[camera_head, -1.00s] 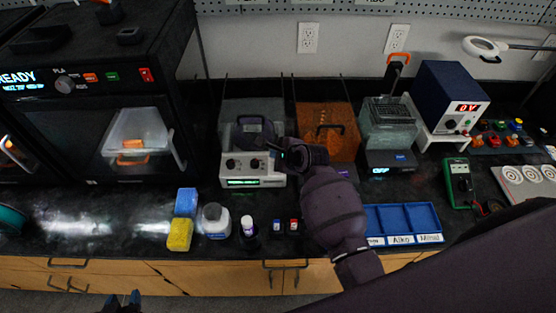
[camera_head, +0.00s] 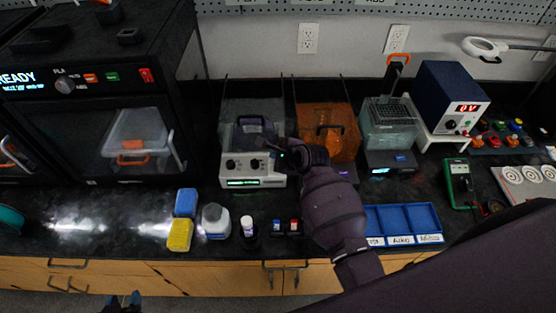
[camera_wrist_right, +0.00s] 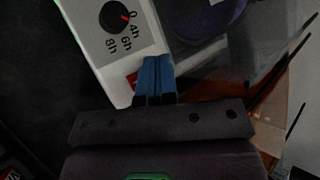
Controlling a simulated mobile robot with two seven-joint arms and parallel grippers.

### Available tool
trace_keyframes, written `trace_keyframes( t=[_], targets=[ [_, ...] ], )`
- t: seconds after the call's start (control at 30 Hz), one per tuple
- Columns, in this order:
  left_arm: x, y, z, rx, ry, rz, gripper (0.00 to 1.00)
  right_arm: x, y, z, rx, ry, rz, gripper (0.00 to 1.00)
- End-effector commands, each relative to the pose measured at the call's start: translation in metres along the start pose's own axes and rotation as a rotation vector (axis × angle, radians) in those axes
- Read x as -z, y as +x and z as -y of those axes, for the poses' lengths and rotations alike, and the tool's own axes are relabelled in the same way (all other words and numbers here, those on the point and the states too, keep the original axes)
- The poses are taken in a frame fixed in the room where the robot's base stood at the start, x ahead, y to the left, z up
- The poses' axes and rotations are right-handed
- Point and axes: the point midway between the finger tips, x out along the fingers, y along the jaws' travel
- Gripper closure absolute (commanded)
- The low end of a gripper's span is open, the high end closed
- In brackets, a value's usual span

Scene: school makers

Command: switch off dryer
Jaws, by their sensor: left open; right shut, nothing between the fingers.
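The dryer is a white-fronted box (camera_head: 253,169) with two knobs, a lit green display and a clear lid over a dark purple spool (camera_head: 254,132). In the right wrist view, its timer dial (camera_wrist_right: 115,16) is marked 0, 4h, 6h and 8h, with the red pointer near 0. A small red switch (camera_wrist_right: 132,80) shows beside the fingers, partly hidden. My right gripper (camera_head: 270,147) is shut and empty at the panel's upper right; its blue fingertips (camera_wrist_right: 154,60) are over the panel, contact unclear. My left gripper (camera_head: 125,300) is open, low at the left.
An orange-lidded box (camera_head: 328,127) stands right of the dryer, behind my right arm. A black printer-like machine (camera_head: 90,120) stands left. Blue (camera_head: 186,201) and yellow (camera_head: 180,235) blocks and a white jar (camera_head: 215,220) are in front. A blue tray (camera_head: 402,222) lies right.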

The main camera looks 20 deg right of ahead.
Motion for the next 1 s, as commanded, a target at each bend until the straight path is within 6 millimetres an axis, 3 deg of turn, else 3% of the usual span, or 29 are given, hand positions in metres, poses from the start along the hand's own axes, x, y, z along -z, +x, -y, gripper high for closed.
trace_keyframes(
  t=[1.0],
  targets=[
    [0.0004,-0.0014,0.0003,0.0,0.0,0.005,0.57,0.0033,0.0053,-0.0037,0.0,0.0,0.0,1.0]
  ],
)
